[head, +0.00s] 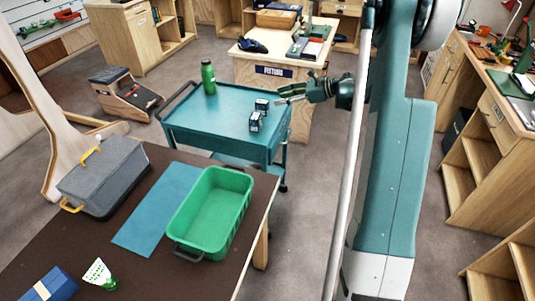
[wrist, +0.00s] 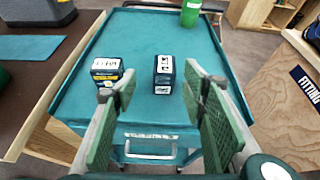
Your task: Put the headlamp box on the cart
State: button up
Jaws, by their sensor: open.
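The cart (head: 228,112) is teal with a flat top, and it also fills the middle of the wrist view (wrist: 140,35). Two small dark boxes stand on it near its right end, a little apart. One (head: 255,121) has a white and yellow label and is the left one in the wrist view (wrist: 107,70). The other (head: 262,105) has white markings and is the right one in the wrist view (wrist: 163,75). I cannot read which is the headlamp box. My gripper (head: 290,93) is open and empty beside the cart's right end, its fingers (wrist: 160,95) pointing toward the boxes.
A green bottle (head: 208,77) stands at the cart's far side. The FITTING bench (head: 272,72) stands behind the cart. The cart's middle is clear.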

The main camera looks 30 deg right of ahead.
jog(key=s+a+r+n+g+h, duration=0.2)
jog(key=s+a+r+n, duration=0.5)
jog(key=a, duration=0.5)
jog(key=s+a+r+n+g+h, duration=0.15)
jog(key=s+a+r+n, duration=0.35)
jog(key=s+a, duration=0.6)
jog(key=s+a+n+h, duration=0.2)
jog(key=s+a+n, duration=0.1)
jog(key=s, duration=0.6)
jog(key=s+a+n+t+h, duration=0.1)
jog(key=s+a+n+h, duration=0.1)
jog(key=s+n, duration=0.4)
jog(key=s+a+n+h, duration=0.2)
jog(key=s+a+n, duration=0.2)
jog(key=s, duration=0.9)
jog(key=shift+a+f+n, duration=0.15)
jog(key=shift+f+n, duration=0.1)
jog(key=shift+n, duration=0.45)
